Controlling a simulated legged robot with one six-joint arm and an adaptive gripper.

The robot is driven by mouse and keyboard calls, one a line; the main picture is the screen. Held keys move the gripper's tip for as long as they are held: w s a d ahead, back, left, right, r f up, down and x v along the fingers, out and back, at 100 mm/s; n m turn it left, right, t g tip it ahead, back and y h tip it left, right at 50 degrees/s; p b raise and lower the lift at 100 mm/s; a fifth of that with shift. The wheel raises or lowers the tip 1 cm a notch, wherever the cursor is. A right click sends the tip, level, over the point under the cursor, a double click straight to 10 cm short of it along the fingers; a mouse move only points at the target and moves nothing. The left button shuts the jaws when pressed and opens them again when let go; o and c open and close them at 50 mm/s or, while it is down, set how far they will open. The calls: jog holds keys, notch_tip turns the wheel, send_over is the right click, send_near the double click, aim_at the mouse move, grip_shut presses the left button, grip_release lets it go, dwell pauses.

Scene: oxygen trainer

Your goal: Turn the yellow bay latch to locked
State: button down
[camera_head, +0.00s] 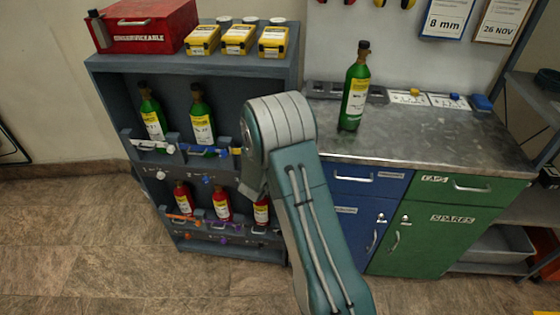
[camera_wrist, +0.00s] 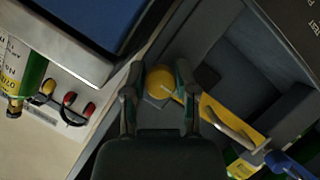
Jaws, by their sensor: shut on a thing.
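The yellow bay latch (camera_wrist: 160,78) shows in the wrist view as a round yellow knob on a grey plate. My gripper (camera_wrist: 159,88) has one finger on each side of it and is shut on it. A yellow bar (camera_wrist: 212,112) with a silver handle runs from beside the right finger down to the right. In the head view only a sliver of yellow (camera_head: 237,151) shows at the left edge of my arm. My arm hides the latch and my gripper there. The latch's turn angle is hard to tell.
The dark rack (camera_head: 115,90) holds green bottles (camera_head: 202,118) above and red bottles (camera_head: 221,203) below. A green bottle (camera_head: 354,92) stands on the metal counter (camera_head: 430,137) to the right, close to my arm. Yellow cases (camera_head: 239,40) and a red toolbox (camera_head: 150,27) sit on the rack top.

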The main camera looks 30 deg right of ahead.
jog(key=shift+a+f, duration=0.15)
jog(key=shift+c, duration=2)
grip_release()
jog(key=v, duration=1.2)
jog(key=shift+w+a, duration=0.1)
